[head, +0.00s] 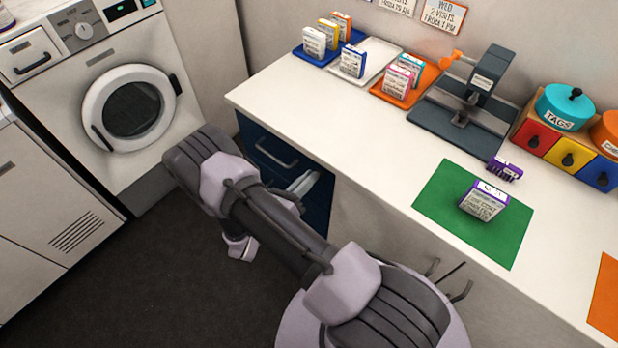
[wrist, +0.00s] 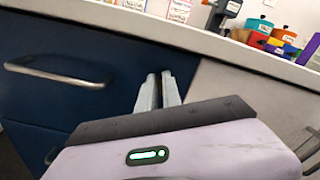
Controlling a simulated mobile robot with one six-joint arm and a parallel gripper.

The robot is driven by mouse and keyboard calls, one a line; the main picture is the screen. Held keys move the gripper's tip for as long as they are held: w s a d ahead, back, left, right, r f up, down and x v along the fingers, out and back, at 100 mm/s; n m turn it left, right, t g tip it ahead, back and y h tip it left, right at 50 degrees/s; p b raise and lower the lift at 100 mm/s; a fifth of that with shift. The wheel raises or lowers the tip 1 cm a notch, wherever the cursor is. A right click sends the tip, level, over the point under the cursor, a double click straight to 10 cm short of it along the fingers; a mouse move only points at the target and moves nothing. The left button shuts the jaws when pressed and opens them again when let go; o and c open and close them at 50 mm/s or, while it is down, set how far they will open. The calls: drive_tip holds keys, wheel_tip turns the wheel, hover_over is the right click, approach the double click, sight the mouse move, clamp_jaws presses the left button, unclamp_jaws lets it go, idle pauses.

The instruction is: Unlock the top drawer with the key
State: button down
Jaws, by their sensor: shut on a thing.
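The top drawer (head: 258,135) is the upper dark blue front under the left end of the white counter, and looks closed. In the wrist view the top drawer (wrist: 105,50) fills the left, with its metal bar handle (wrist: 58,76). My gripper (wrist: 158,78) is shut, its pale fingers pointing at the drawer front right of the handle, close to its right edge. A small dark bit shows between the fingertips; the key is mostly hidden there, and so is the lock. In the head view my gripper (head: 305,182) is partly behind my arm.
The counter (head: 370,130) carries trays of small boxes, a dark stand (head: 470,105), a green mat (head: 440,205) with a box, and coloured drawers (head: 570,155). Its edge overhangs just above my gripper. A washing machine (head: 100,80) stands at the left. Dark floor (head: 150,270) is open.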

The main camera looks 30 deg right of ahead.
drive_tip(key=n, duration=0.6)
drive_tip(key=shift+w+a+f, duration=0.1)
drive_tip(key=shift+w+f, duration=0.1)
drive_tip(key=n, duration=0.6)
drive_tip(key=shift+w+f, duration=0.1)
drive_tip(key=shift+f, duration=0.2)
drive_tip(key=shift+n, duration=0.3)
drive_tip(key=c, duration=1.5)
unclamp_jaws()
drive_tip(key=p+v, duration=0.3)
drive_tip(key=v, duration=1.4)
drive_tip(key=shift+a, duration=0.2)
